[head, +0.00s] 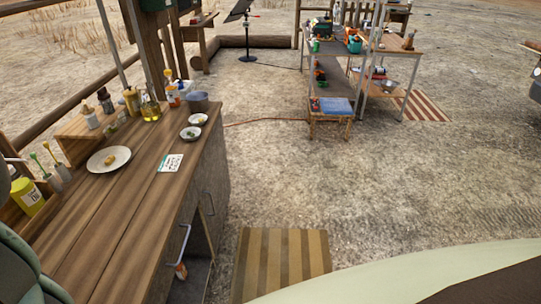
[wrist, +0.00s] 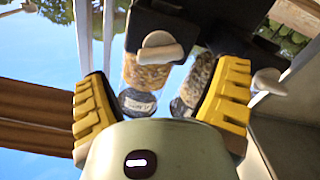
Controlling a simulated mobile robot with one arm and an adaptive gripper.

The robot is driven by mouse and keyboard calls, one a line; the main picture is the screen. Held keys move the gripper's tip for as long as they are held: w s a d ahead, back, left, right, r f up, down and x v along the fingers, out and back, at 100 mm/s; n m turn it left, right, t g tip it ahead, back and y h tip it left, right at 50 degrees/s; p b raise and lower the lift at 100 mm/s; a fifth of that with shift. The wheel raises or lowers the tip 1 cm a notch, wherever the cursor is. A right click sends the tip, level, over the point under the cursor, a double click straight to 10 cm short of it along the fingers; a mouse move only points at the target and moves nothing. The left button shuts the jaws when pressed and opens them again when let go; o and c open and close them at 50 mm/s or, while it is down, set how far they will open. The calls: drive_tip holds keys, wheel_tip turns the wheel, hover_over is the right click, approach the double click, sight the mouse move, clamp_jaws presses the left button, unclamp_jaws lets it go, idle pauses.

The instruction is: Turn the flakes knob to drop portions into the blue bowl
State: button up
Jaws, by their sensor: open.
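In the wrist view, a dispenser with a dark body (wrist: 165,22) hangs in front of my gripper (wrist: 165,75) and looks upside down. A clear canister of golden flakes (wrist: 146,76) shows between the yellow fingers, with a pale knob (wrist: 159,48) in front of it. My gripper is open, with the knob in line with the gap. I cannot tell whether the fingers touch anything. A second canister with darker contents (wrist: 196,82) is partly hidden by the right finger. A second pale knob (wrist: 268,82) lies right of that finger. I cannot make out the blue bowl with certainty.
In the head view, a wooden counter (head: 120,215) holds a white plate (head: 117,165), small bowls (head: 190,133), bottles (head: 150,108), a grey-blue pot (head: 197,103) and a yellow tub (head: 28,197). Open ground (head: 290,170) lies right of it, with metal shelving (head: 340,75) beyond.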

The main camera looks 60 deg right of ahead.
drive_tip(key=shift+x, duration=2.35)
drive_tip(key=c, duration=1.2)
